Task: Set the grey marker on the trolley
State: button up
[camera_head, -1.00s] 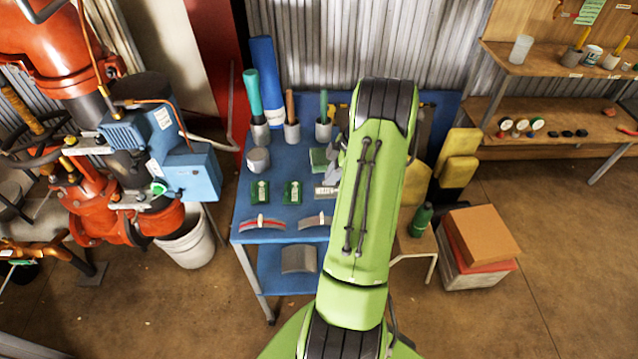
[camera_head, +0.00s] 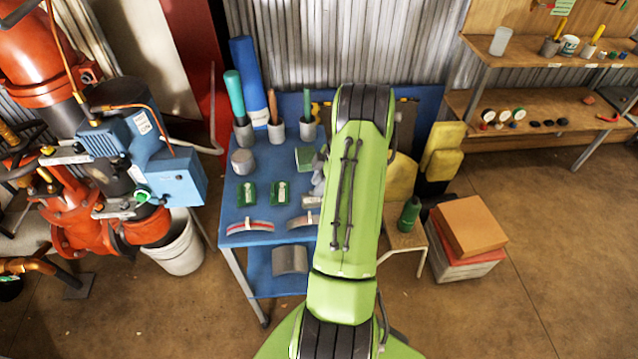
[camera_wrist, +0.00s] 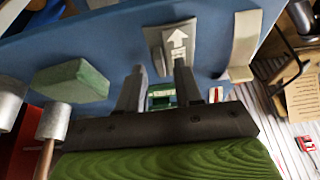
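The trolley (camera_head: 232,234) is a blue two-tier table left of my arm in the head view. The grey marker (camera_wrist: 176,42), a flat plate with a white arrow, shows over the blue trolley top (camera_wrist: 110,38) in the wrist view. In the head view the grey marker (camera_head: 306,202) is partly covered by my arm. My gripper (camera_wrist: 160,72) has its two fingers apart at the marker's near edge, with a gap visible between them. I cannot tell whether the fingers touch the marker. My arm hides the gripper in the head view.
Two green markers (camera_head: 247,194) (camera_head: 281,193) lie left of the grey one. Red pipework (camera_head: 78,225) is at left, stacked boxes (camera_head: 470,228) at right.

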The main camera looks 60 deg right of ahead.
jog(key=p+v, duration=0.2)
jog(key=v, duration=1)
jog(key=w+a+r+m+h, duration=0.1)
jog(key=w+a+r+m, duration=0.15)
jog(key=a+r, duration=0.75)
jog(key=w+a+r+m+h, duration=0.1)
jog(key=w+a+r, duration=0.35)
jog(key=a, duration=0.85)
jog(key=s+a+r+m+t+h, duration=0.1)
jog(key=s+a+m, duration=0.3)
jog(key=s+a, duration=1)
jog(key=shift+s+a+r+m+t, duration=0.35)
jog(key=shift+a+r+t, duration=0.25)
jog(key=shift+r+t, duration=0.1)
